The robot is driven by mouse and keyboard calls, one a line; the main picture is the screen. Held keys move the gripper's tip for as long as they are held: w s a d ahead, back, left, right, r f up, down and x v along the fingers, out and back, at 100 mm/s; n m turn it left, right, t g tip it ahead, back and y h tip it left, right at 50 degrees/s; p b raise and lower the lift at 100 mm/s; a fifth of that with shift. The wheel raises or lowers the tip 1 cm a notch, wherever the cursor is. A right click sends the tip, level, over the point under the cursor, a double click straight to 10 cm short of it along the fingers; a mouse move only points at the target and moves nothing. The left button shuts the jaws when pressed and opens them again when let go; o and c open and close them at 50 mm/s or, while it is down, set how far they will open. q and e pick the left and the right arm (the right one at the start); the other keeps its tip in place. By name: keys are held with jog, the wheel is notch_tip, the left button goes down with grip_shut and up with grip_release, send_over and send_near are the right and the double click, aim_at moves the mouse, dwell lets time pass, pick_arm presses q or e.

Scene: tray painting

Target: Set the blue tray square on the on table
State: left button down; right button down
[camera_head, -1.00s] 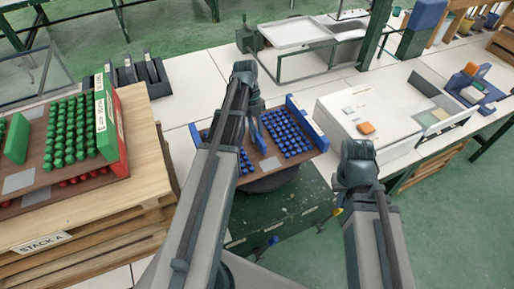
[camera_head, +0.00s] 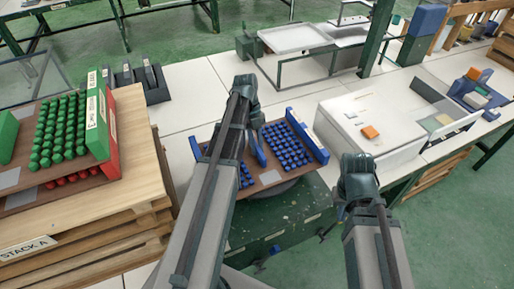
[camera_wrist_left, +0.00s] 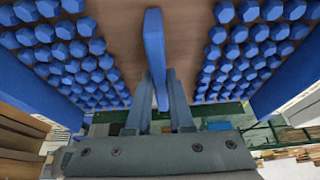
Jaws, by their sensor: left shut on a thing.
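The blue tray (camera_head: 268,178) has a brown base, blue end walls and rows of blue pegs. It is over a dark round support (camera_head: 283,187) at the green painting table (camera_head: 300,203); whether it touches is hidden. My left gripper (camera_head: 256,148) is shut on the tray's upright blue handle (camera_wrist_left: 154,45), between the peg rows. The left wrist view shows its fingers (camera_wrist_left: 160,88) on either side of that handle. My left arm covers the tray's left part. My right gripper (camera_head: 352,205) hangs empty-looking to the right of the tray; its jaws are unclear.
Green-pegged trays with a red one below (camera_head: 112,140) stand on wooden pallets (camera_head: 140,182) at left. A white machine (camera_head: 345,118) with an orange block stands right of the tray. A metal rack (camera_head: 300,75) is behind. White bench surface (camera_head: 190,115) is clear behind the tray.

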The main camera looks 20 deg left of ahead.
pick_arm(q)
jog(key=shift+f, duration=0.1)
jog(key=c, duration=0.8)
grip_release()
jog(key=p+v, duration=1.1)
jog(key=v, duration=0.1)
